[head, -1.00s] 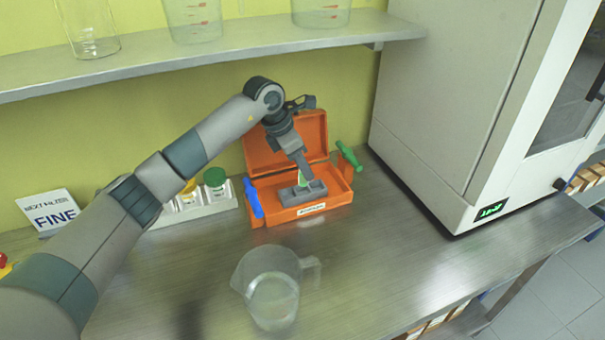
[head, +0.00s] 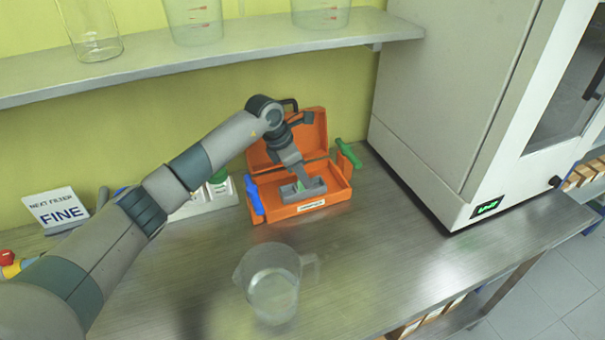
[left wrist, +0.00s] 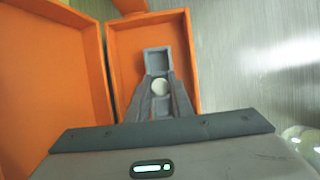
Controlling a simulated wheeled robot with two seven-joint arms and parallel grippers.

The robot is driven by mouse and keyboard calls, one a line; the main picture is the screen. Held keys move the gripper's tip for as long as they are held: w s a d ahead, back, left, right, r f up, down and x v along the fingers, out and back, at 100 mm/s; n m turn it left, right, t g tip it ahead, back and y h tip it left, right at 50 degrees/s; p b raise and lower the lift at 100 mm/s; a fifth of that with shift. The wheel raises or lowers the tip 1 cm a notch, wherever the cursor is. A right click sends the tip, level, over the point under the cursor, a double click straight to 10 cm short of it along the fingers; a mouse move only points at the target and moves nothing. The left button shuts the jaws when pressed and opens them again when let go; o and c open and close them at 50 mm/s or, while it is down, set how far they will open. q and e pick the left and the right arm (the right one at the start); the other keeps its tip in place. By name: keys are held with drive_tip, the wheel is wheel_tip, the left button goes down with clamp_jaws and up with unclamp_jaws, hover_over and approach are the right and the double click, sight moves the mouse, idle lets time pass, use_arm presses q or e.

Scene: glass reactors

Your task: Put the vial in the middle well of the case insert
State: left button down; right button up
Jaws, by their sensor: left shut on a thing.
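The open orange case (head: 308,207) stands on the bench, with a grey insert (head: 316,189) in its tray. My left gripper (head: 299,180) reaches down over the insert, shut on the vial (head: 299,187), of which only a little green shows in the head view. In the left wrist view the vial's pale round top (left wrist: 160,87) sits between the fingertips. It lies over the middle of the insert (left wrist: 157,50), with a square empty well on either side. Its lower part is hidden, so I cannot tell how deep it sits. My right gripper is out of view.
The raised case lid (head: 316,133) is just behind my gripper. A blue clamp (head: 254,197) and a green clamp (head: 348,154) flank the case. A clear jug (head: 272,285) stands in front. A large white cabinet (head: 465,100) is at right.

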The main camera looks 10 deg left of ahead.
use_arm(q)
drive_tip(key=shift+f, duration=0.1)
drive_tip(key=shift+f, duration=0.1)
drive_tip(key=c, duration=1.6)
unclamp_jaws()
drive_tip(key=shift+c, duration=0.2)
drive_tip(key=shift+o, duration=0.3)
drive_tip(key=shift+w, duration=0.1)
drive_tip(key=shift+f, duration=0.1)
